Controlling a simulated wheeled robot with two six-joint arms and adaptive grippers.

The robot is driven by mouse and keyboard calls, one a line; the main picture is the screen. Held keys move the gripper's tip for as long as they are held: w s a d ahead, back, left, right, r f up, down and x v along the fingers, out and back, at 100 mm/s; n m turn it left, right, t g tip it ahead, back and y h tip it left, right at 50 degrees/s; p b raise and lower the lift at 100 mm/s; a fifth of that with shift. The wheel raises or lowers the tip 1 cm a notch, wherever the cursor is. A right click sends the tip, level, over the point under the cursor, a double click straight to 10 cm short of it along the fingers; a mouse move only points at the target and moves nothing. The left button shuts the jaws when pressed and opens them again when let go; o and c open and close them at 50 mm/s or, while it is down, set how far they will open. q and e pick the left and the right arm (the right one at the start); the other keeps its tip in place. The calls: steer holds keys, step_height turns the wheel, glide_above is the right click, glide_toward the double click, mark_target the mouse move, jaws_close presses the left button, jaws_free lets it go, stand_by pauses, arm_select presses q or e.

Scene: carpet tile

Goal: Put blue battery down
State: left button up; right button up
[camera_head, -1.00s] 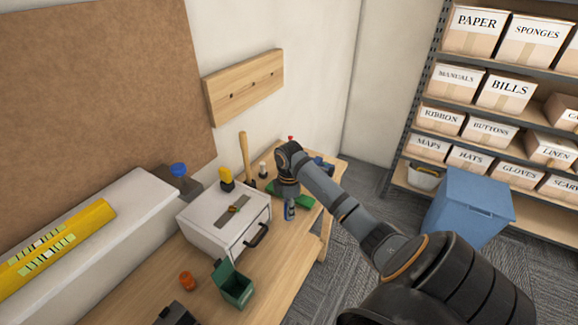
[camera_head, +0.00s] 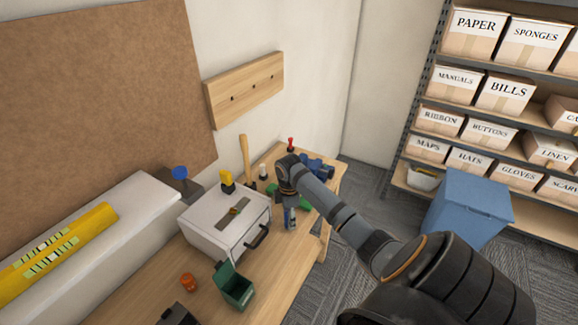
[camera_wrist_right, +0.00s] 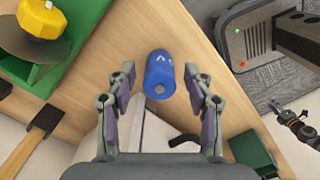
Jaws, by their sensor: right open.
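The blue battery (camera_head: 289,218) stands upright on the wooden workbench (camera_head: 277,268), to the right of the white drawer box. It also shows in the right wrist view (camera_wrist_right: 160,74), between and beyond the fingertips, with a gap on both sides. My right gripper (camera_wrist_right: 163,85) is open around or just above it; in the head view the gripper (camera_head: 288,196) is right over the battery and partly hidden by its own wrist. My left gripper is not in view.
The white drawer box (camera_head: 225,222) stands left of the battery. A green bin (camera_head: 236,287) and orange object (camera_head: 188,282) are in front. The bench's edge is close on the right.

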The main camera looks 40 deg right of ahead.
step_height(320, 180, up, 10)
steer(key=shift+f+b, duration=0.1)
steer(key=shift+b, duration=0.8)
step_height(320, 180, up, 2)
steer(key=shift+r+p, duration=0.25)
steer(key=shift+p, duration=0.75)
